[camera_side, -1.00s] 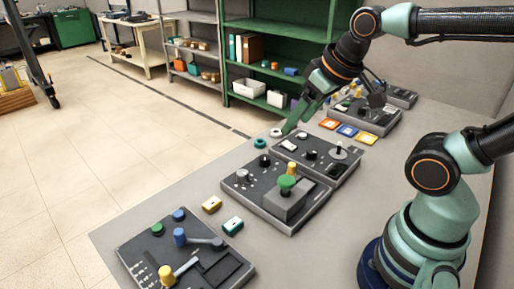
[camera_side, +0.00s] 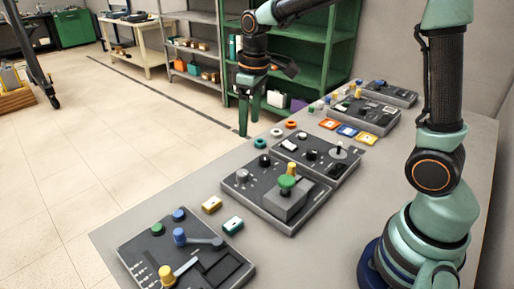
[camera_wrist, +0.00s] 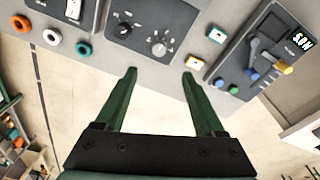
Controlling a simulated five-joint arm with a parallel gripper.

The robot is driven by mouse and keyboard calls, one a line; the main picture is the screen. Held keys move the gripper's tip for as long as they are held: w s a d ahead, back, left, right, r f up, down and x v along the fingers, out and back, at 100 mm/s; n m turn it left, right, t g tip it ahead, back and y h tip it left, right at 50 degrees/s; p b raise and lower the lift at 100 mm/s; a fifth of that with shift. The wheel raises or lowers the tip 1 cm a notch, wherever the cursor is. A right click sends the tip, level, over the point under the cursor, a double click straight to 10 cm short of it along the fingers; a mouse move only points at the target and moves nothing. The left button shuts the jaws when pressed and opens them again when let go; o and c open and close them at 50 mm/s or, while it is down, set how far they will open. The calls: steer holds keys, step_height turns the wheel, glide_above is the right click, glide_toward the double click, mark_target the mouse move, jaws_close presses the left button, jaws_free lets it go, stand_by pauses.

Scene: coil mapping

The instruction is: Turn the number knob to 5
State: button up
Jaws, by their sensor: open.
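The number knob is most likely the grey dial with marks around it (camera_wrist: 158,48) on a dark panel in the wrist view. In the side view a grey knob (camera_side: 242,175) sits at the left corner of the middle panel (camera_side: 262,208). Its setting is too small to read. A black knob (camera_side: 265,160) is beside it. My gripper (camera_side: 249,127) is open and empty, fingers pointing down, raised beyond the panel's far left edge. In the wrist view the fingertips (camera_wrist: 159,74) are apart, with the grey dial past the gap between them; they do not touch it.
A green knob (camera_side: 287,182) stands on a raised block on the same panel. A panel with levers (camera_side: 185,252) is nearer the camera. Yellow (camera_side: 211,204) and teal (camera_side: 232,225) blocks lie between. Several coloured rings (camera_side: 276,132) lie near the table edge.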

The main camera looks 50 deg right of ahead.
steer(key=n+g, duration=0.1)
glide_toward(242, 172)
step_height(242, 172, down, 8)
steer(key=shift+f, duration=0.25)
stand_by(0.3)
jaws_close()
